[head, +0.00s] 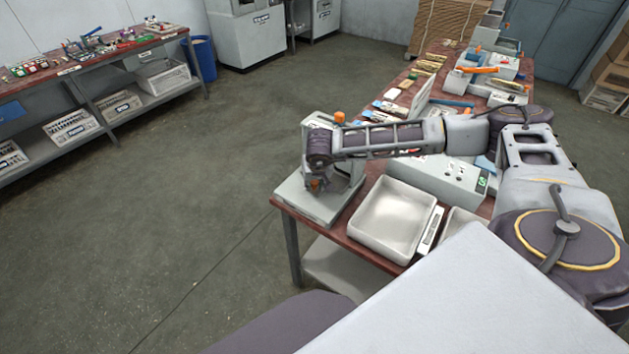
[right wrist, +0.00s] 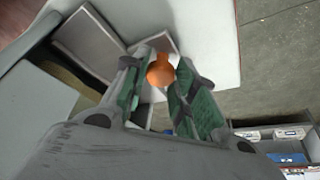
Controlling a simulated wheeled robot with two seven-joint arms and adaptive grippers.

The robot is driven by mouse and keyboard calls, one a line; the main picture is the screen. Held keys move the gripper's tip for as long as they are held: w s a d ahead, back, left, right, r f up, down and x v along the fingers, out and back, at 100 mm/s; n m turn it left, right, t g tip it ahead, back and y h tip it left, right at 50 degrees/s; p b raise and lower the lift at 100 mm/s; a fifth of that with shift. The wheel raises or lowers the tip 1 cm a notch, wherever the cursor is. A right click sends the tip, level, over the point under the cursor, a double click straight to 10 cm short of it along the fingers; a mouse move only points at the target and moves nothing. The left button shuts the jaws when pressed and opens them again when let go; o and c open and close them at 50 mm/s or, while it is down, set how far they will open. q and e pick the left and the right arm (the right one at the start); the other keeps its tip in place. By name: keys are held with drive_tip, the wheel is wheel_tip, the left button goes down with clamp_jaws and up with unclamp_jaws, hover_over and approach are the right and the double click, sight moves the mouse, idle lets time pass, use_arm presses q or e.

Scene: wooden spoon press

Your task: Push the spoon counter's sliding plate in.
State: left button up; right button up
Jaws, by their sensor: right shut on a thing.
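A pale grey machine (head: 305,205) stands at the near left corner of the long table, partly hidden by my right arm. I take it to be the spoon counter. My right gripper (head: 316,184) points down beside its upright part. In the right wrist view, the gripper (right wrist: 162,80) is shut on a round orange knob (right wrist: 160,71), one green-padded finger on each side. A pale flat plate (right wrist: 152,46) lies just beyond the knob; I cannot tell whether it is the sliding plate or how far it is in. My left gripper is not in view.
A white tray (head: 393,216) and a grey box with a green display (head: 462,183) stand on the table (head: 357,232) right of the machine. Several other devices fill the far end. The floor (head: 190,200) to the left is clear up to a second bench (head: 100,62).

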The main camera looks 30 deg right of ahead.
clamp_jaws()
drive_tip(key=shift+w+d, duration=0.25)
drive_tip(key=shift+d, duration=0.4)
drive_tip(key=shift+w+d, duration=0.3)
drive_tip(key=shift+d, duration=0.35)
drive_tip(key=shift+w+d, duration=0.25)
drive_tip(key=shift+d, duration=0.4)
drive_tip(key=shift+r, duration=0.1)
drive_tip(key=o, duration=1)
unclamp_jaws()
drive_tip(key=shift+w+d, duration=0.1)
drive_tip(key=shift+d, duration=0.05)
drive_tip(key=shift+a, duration=0.2)
drive_tip(key=shift+s+a, duration=0.3)
drive_tip(key=shift+a, duration=0.35)
drive_tip(key=shift+s+a, duration=0.3)
drive_tip(key=shift+a, duration=0.4)
drive_tip(key=shift+s+a, duration=0.3)
drive_tip(key=shift+a, duration=0.35)
drive_tip(key=v, duration=1.3)
drive_tip(key=shift+s+d+r+b, duration=0.1)
drive_tip(key=shift+s+r+b, duration=0.15)
drive_tip(key=shift+b, duration=0.15)
